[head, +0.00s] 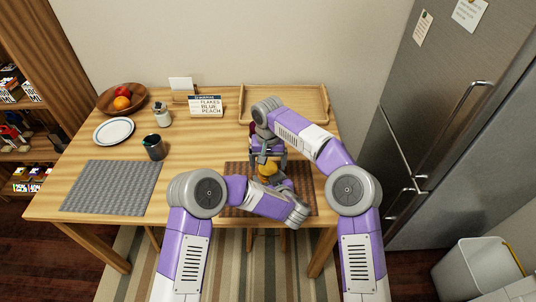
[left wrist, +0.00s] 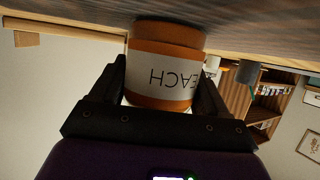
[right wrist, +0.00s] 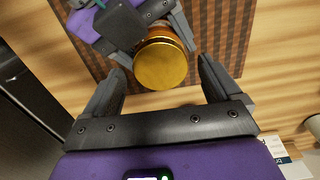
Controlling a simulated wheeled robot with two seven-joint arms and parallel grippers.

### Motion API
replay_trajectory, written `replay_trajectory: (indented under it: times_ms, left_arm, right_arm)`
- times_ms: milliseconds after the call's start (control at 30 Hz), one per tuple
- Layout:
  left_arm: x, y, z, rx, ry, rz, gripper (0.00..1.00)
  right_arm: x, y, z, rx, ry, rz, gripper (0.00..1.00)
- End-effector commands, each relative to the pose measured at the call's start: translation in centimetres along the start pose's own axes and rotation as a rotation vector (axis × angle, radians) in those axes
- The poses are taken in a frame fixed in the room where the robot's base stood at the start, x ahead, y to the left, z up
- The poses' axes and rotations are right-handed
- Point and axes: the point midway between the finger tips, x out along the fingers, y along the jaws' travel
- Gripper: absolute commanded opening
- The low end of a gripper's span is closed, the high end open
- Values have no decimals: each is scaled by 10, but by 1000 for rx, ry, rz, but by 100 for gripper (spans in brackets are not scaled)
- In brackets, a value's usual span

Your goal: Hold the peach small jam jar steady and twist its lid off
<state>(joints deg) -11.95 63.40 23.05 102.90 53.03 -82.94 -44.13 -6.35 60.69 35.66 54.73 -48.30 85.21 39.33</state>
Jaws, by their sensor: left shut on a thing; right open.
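The peach small jam jar (left wrist: 159,77) fills the middle of the left wrist view, upside down there, with a white label reading PEACH partly visible. My left gripper (left wrist: 160,85) is shut on the jar's sides. The jar's gold lid (right wrist: 161,62) shows in the right wrist view and in the head view (head: 267,168). My right gripper (right wrist: 155,80) is open, with a finger on each side of the lid's lower edge and gaps between. In the head view my right gripper (head: 267,154) is above the lid, pointing down.
The jar is over a brown striped mat (head: 300,186). A grey mat (head: 110,187), dark cup (head: 154,148), plate (head: 114,131), fruit bowl (head: 122,98), small jar (head: 162,115), sign (head: 205,106) and wooden tray (head: 300,100) are on the table. A fridge (head: 440,120) stands at the right.

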Motion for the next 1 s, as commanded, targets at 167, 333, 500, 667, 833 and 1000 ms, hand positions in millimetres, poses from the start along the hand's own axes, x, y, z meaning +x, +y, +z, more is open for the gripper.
replay_trajectory:
  times_ms: [167, 333, 500, 667, 833, 1000]
  left_arm:
    - [0, 0, -1, -1, 1, 0, 0]
    - [0, 0, -1, -1, 1, 1, 0]
    - [0, 0, -1, -1, 1, 1, 0]
    - [0, 0, -1, -1, 1, 1, 0]
    - [0, 0, -1, -1, 1, 1, 0]
    - [0, 0, -1, -1, 1, 1, 0]
  right_arm:
    - [10, 0, 0, 1, 0, -1, 91]
    - [11, 0, 0, 1, 0, -1, 91]
    - [11, 0, 0, 1, 0, -1, 77]
    - [11, 0, 0, 1, 0, -1, 53]
    - [11, 0, 0, 0, 0, -1, 32]
    - [10, 0, 0, -92, 1, 0, 32]
